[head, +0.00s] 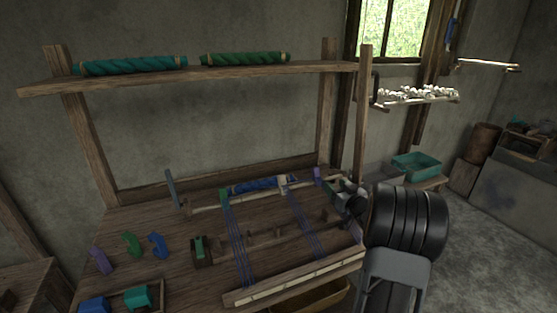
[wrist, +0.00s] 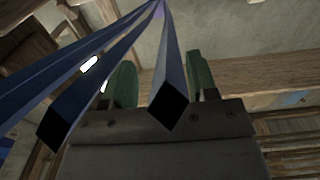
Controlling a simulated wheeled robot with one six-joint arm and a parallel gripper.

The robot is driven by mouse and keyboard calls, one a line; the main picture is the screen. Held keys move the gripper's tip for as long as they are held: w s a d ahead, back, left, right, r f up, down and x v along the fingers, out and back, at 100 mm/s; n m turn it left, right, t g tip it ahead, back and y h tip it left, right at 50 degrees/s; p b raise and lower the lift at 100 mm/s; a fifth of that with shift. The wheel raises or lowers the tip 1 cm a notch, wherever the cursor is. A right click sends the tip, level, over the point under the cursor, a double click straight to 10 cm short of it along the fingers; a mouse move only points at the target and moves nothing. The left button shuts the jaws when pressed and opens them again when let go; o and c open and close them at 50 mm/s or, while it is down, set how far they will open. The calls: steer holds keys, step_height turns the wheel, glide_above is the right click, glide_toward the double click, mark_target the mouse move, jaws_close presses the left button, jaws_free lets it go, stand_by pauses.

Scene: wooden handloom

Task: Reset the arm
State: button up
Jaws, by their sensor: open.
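My arm enters the head view at the right, and my gripper (head: 338,186) is at the right end of the wooden handloom (head: 135,232), beside its rear beam and close to the blue warp threads (head: 305,222). In the wrist view my gripper (wrist: 160,75) shows as a dark bolted plate with two green fingers standing apart. Blue strands (wrist: 170,60), probably warp threads, cross very close in front of the wrist camera. I cannot tell whether they touch the gripper.
Teal (head: 130,66) and green (head: 245,58) rolls lie on the upper shelf. Small purple, green and blue pieces (head: 132,244) stand at the left. A teal bin (head: 416,166) sits beyond my arm, with open floor at the right.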

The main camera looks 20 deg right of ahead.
steer(key=s+a+r+m+g+h+p, duration=0.1)
steer(key=s+a+r+g+h+p, duration=0.1)
steer(key=a+r+g+p, duration=0.3)
steer(key=s+a+r+m+g+h+p, duration=0.1)
steer(key=s+a+r+h, duration=0.1)
steer(key=a+r, duration=0.35)
steer(key=s+a+f+n+g+y+p, duration=0.2)
steer(key=s+a+g, duration=0.6)
steer(key=s+a, duration=0.9)
steer(key=s+y+p, duration=0.1)
steer(key=s+p, duration=0.1)
steer(key=s, duration=0.1)
steer(key=shift+s+a+y, duration=0.25)
steer(key=shift+a+y, duration=0.05)
steer(key=shift+y, duration=0.1)
